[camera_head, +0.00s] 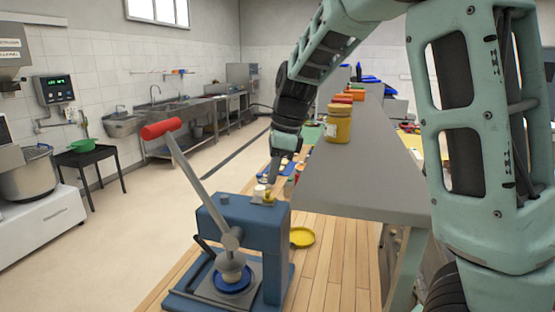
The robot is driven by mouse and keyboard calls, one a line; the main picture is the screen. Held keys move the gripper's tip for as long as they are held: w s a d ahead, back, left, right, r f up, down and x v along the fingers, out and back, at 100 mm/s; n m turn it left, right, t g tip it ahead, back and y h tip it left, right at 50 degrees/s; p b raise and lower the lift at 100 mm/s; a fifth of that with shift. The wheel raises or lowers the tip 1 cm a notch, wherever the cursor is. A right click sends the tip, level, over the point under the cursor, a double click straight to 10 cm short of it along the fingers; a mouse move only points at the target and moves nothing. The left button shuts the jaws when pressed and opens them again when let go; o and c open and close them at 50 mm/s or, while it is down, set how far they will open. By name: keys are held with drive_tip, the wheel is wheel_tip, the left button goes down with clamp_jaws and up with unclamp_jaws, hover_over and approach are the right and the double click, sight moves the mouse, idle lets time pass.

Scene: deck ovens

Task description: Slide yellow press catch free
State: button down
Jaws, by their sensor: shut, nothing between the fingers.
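A blue press (268,237) stands on a wooden table at the lower middle of the head view. Its long grey lever (199,186) has a red handle and leans up to the left. A small yellow catch (268,198) sits on top of the press body, near its right end. My gripper (275,182) reaches down from above and is shut and empty, its tip close to the catch. I cannot tell whether the tip touches the catch. Part of the area right behind the catch is hidden by my gripper.
A grey shelf (350,195) with a mustard-coloured jar (339,124) stands close to the right of my gripper. A yellow dish (301,237) lies on the wooden table (325,265) beside the press. Small jars stand behind the press.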

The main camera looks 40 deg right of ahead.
sight(273, 199)
drive_tip(key=w+d+r+m+p, duration=0.1)
drive_tip(key=d+r+m, duration=0.2)
drive_tip(key=d+m, duration=0.1)
drive_tip(key=shift+w+d+r, duration=0.2)
drive_tip(key=shift+d+r, duration=0.15)
drive_tip(key=shift+d, duration=0.2)
drive_tip(key=p+x, duration=0.1)
drive_tip(key=x, duration=0.4)
drive_tip(key=p+x, duration=0.1)
drive_tip(key=x, duration=0.4)
drive_tip(key=shift+w+d, duration=0.15)
drive_tip(key=shift+d, duration=0.05)
